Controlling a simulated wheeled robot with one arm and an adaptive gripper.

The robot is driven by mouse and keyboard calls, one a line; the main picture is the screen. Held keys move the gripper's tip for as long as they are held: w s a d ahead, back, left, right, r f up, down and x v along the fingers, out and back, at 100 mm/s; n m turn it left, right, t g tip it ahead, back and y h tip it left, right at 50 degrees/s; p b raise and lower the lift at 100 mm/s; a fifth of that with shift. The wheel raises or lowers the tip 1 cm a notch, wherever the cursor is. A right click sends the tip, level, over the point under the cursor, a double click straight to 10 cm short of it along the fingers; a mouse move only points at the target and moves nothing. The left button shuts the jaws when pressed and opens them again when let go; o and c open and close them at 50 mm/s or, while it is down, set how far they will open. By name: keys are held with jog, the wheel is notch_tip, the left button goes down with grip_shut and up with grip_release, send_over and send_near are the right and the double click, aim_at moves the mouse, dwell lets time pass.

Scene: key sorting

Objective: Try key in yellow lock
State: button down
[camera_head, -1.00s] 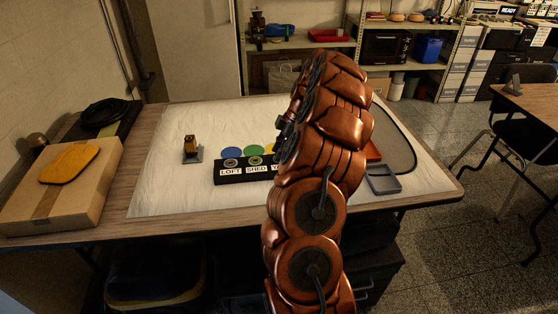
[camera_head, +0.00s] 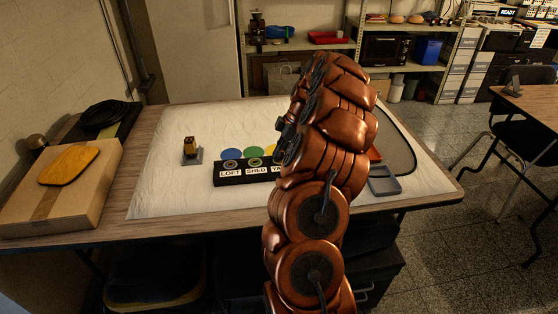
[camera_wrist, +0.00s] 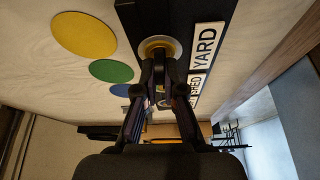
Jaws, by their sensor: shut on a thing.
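The black lock block (camera_head: 222,180) lies on the white mat, with LOFT, SHED and partly covered YARD labels in the head view. In the wrist view, the yellow-ringed lock (camera_wrist: 150,43) sits on the block beside the YARD label (camera_wrist: 207,47). My gripper (camera_wrist: 160,78) is right at this lock, its fingers closed together and covering part of the ring. The key between the fingertips is hidden, so I cannot tell whether it is in the lock. In the head view, my arm hides the gripper and the block's right end.
Yellow (camera_wrist: 83,36), green (camera_wrist: 111,70) and blue (camera_wrist: 120,90) discs lie alongside the block. A small brass-coloured object on a grey base (camera_head: 191,155) stands at the left. A grey tray (camera_head: 383,180) lies at the right. A cardboard box (camera_head: 88,200) sits on the table's left end.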

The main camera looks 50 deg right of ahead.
jog(key=shift+m+t+h+b, duration=0.35)
jog(key=shift+m+t+h, duration=0.2)
jog(key=shift+m, duration=1.45)
jog(key=shift+d, duration=0.1)
jog(key=shift+s, duration=0.1)
jog(key=shift+f+m+h, duration=0.1)
jog(key=shift+m+h, duration=0.15)
jog(key=shift+m, duration=0.25)
jog(key=shift+m+t+h, duration=0.35)
jog(key=shift+m+h, duration=0.35)
jog(key=shift+m, duration=1.2)
